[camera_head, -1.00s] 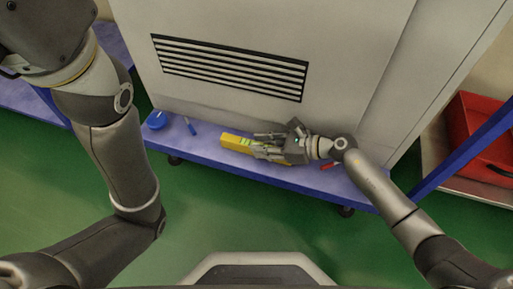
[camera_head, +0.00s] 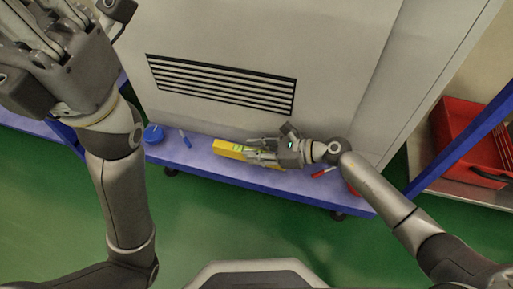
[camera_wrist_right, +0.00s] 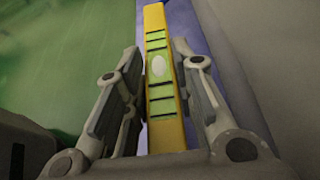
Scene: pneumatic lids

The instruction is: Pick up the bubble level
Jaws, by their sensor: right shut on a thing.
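The bubble level (camera_head: 227,148) is a yellow bar with green windows, lying lengthwise on the blue shelf in front of the grey cabinet. In the right wrist view, the level (camera_wrist_right: 160,68) runs between the two fingers (camera_wrist_right: 158,92). Its white oval mark and several green windows show there. My left gripper (camera_head: 62,48) is raised at the upper left, far from the level. Its fingertips are cut off by the frame.
A blue round object (camera_head: 153,133) and a small blue object (camera_head: 185,139) lie left on the shelf (camera_head: 215,174). A red object (camera_head: 322,173) lies right of my right gripper. The vented cabinet (camera_head: 330,80) stands close behind. A red tray (camera_head: 455,133) is at right.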

